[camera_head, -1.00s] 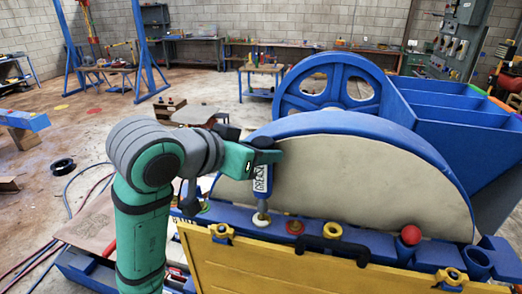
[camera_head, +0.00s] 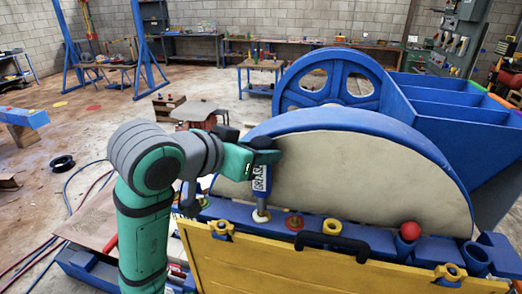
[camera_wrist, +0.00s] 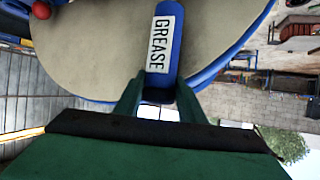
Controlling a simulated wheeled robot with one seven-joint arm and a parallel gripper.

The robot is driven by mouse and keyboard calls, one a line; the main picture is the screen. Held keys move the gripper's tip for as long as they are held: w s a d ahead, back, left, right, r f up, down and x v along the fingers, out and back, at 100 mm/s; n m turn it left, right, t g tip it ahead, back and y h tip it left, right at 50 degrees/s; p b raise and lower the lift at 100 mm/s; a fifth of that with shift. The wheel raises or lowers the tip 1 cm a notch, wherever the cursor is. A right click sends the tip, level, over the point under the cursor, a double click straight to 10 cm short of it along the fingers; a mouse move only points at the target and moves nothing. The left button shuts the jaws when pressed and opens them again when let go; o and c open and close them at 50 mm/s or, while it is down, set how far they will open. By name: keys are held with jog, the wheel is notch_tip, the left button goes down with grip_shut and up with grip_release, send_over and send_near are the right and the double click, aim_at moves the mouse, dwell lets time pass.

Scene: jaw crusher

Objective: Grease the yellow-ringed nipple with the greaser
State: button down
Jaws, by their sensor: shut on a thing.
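My gripper (camera_head: 263,158) is shut on the greaser (camera_head: 261,184), a blue cylinder with a white "GREASE" label. It is held upright with its nozzle down. In the wrist view the greaser (camera_wrist: 176,45) stands between the two green fingers (camera_wrist: 158,98). The nozzle end is at the white-ringed nipple (camera_head: 261,216) in the picture; I cannot tell whether they touch. The yellow-ringed nipple (camera_head: 332,227) is on the blue ledge, to the right of the greaser.
A black handle (camera_head: 335,243) on the yellow panel (camera_head: 300,270) stands just in front of the yellow ring. A red ball (camera_head: 410,231) sits further right on the ledge. The large half-round guard (camera_head: 370,170) rises close behind the nipples.

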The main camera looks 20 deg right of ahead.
jog(key=shift+f, duration=1.35)
dwell(0.3)
jog(key=shift+r, duration=0.25)
